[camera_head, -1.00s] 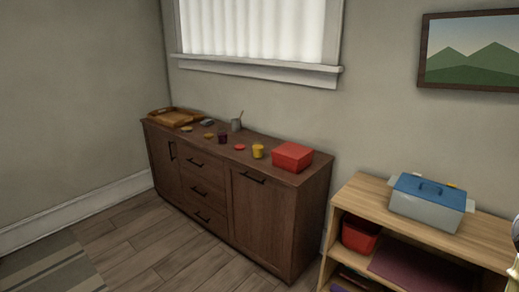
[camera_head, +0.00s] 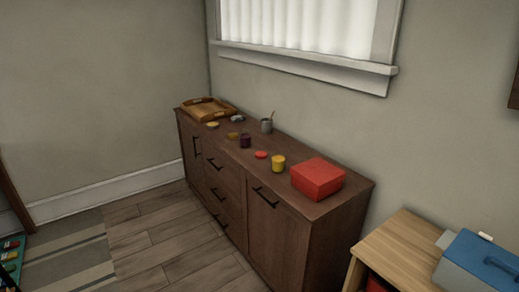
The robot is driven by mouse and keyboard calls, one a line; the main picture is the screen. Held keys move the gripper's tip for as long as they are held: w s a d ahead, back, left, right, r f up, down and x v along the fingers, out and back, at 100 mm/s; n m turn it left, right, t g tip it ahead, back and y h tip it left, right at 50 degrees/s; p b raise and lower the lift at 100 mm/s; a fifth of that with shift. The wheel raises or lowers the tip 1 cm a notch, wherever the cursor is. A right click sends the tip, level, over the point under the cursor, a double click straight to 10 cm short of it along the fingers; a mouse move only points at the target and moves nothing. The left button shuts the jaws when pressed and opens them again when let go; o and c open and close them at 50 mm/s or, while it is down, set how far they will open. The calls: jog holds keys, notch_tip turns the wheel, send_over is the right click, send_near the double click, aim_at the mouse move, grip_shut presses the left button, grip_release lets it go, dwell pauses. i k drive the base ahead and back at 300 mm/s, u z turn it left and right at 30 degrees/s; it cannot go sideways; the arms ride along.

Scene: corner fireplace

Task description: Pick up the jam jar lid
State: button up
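Several small lid-like discs lie on top of a dark wooden sideboard (camera_head: 335,193). A flat red disc (camera_head: 261,155) lies between a dark purple jar (camera_head: 245,141) and a yellow jar (camera_head: 278,163). A small golden-yellow disc (camera_head: 233,135) lies just left of the purple jar, and a pale yellow one (camera_head: 212,124) lies further left, near the tray. They are too small to tell which is the jam jar lid. My gripper is not in view.
A wooden tray (camera_head: 186,109), a grey cup (camera_head: 267,126) with a stick in it, a small grey item (camera_head: 237,118) and a red box (camera_head: 318,176) share the top. A low wooden shelf (camera_head: 402,240) with a blue-lidded box (camera_head: 485,262) stands at right. Floor is clear in front.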

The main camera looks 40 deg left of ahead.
aim_at(261, 155)
jog(key=u, duration=0.65)
jog(key=i, duration=0.95)
jog(key=u, duration=0.95)
